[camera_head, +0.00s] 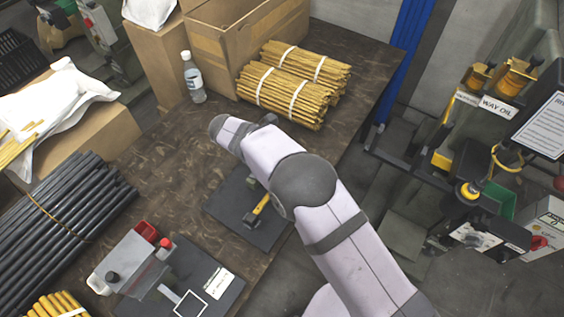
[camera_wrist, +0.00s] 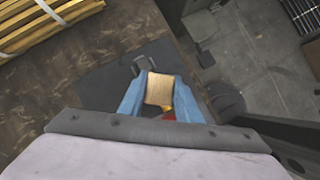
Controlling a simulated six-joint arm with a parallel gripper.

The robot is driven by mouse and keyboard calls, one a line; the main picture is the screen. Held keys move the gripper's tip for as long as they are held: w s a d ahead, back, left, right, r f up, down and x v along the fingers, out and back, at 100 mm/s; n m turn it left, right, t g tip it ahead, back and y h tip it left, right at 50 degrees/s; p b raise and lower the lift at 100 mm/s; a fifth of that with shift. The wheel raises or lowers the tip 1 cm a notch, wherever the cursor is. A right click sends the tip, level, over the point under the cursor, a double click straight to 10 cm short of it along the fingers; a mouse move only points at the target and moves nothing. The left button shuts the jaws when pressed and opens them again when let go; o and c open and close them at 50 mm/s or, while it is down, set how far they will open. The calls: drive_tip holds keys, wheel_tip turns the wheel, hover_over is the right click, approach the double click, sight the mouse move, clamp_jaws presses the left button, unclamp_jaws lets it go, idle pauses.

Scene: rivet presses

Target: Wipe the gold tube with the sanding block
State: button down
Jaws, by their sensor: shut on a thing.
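The gold tube (camera_head: 260,206) lies on a dark mat (camera_head: 232,202), with a dark grey end piece at its lower end. My arm covers the area beside its upper end in the head view. In the wrist view, my gripper (camera_wrist: 162,84) is shut on a tan block (camera_wrist: 159,92), which looks like the sanding block, between its blue fingers. A small yellow-orange bit (camera_wrist: 167,109) shows just below the block, and a dark support (camera_wrist: 142,64) shows beyond it. I cannot tell whether the block touches the tube. My gripper is hidden in the head view.
Tied bundles of yellow rods (camera_head: 283,95) lie by a cardboard box (camera_head: 222,50) and a bottle (camera_head: 194,78). The table's right edge is close to the mat.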

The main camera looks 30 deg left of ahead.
drive_tip(key=shift+f, duration=0.6)
drive_tip(key=shift+w+f+b, duration=0.4)
drive_tip(key=shift+b, duration=0.15)
drive_tip(key=shift+w+f, duration=0.15)
drive_tip(key=shift+w, duration=0.2)
drive_tip(key=shift+w+r+b, duration=0.25)
drive_tip(key=shift+w+b, duration=0.1)
drive_tip(key=shift+w, duration=0.45)
drive_tip(key=shift+w+b, duration=0.85)
drive_tip(key=shift+w, duration=0.65)
drive_tip(key=shift+s+r+p, duration=0.2)
drive_tip(key=shift+s+p, duration=0.5)
drive_tip(key=shift+s, duration=0.45)
drive_tip(key=shift+s+p, duration=0.55)
drive_tip(key=shift+s, duration=1.35)
wheel_tip(320, 180, up, 7)
drive_tip(key=p, duration=0.5)
drive_tip(key=shift+r+p, duration=0.15)
drive_tip(key=shift+p, duration=0.2)
